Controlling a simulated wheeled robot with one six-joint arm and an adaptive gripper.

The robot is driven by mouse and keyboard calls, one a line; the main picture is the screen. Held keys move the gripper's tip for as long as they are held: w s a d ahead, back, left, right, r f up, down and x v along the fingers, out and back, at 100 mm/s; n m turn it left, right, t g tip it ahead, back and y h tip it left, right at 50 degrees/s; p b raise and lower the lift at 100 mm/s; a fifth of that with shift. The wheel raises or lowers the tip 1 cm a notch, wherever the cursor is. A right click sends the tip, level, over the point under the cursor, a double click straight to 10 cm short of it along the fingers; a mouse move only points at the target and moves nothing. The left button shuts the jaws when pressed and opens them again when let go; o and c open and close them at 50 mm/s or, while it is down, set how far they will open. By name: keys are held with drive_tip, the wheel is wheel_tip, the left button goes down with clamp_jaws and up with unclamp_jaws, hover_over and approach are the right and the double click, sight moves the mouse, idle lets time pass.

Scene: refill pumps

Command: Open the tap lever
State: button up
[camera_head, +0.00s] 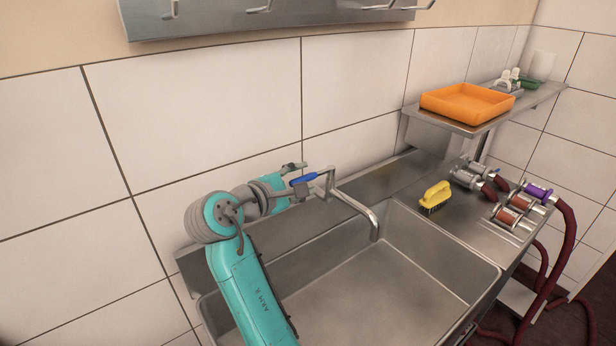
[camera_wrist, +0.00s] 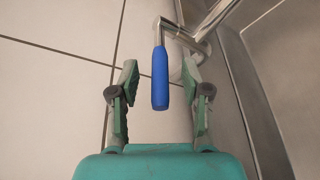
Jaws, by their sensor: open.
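The tap lever (camera_wrist: 160,78) has a blue grip on a metal stem. In the wrist view it hangs between the two fingers of my gripper (camera_wrist: 160,76), which is open. A gap shows on each side of the blue grip, so neither finger visibly touches it. In the head view the blue lever (camera_head: 303,180) is at my gripper (camera_head: 297,178), left of the tap's metal body. The metal tap (camera_head: 365,215) has its spout reaching out over the sink; its base is partly hidden by my arm.
A steel sink (camera_head: 440,255) lies below the tap. A yellow brush (camera_head: 435,197) and several metal hose fittings (camera_head: 515,205) with dark red hoses are on the right counter. An orange tray (camera_head: 467,103) stands on a shelf. A steel hook rail (camera_head: 270,12) is above on the tiled wall.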

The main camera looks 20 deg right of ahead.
drive_tip(key=shift+x, duration=1.4)
clamp_jaws()
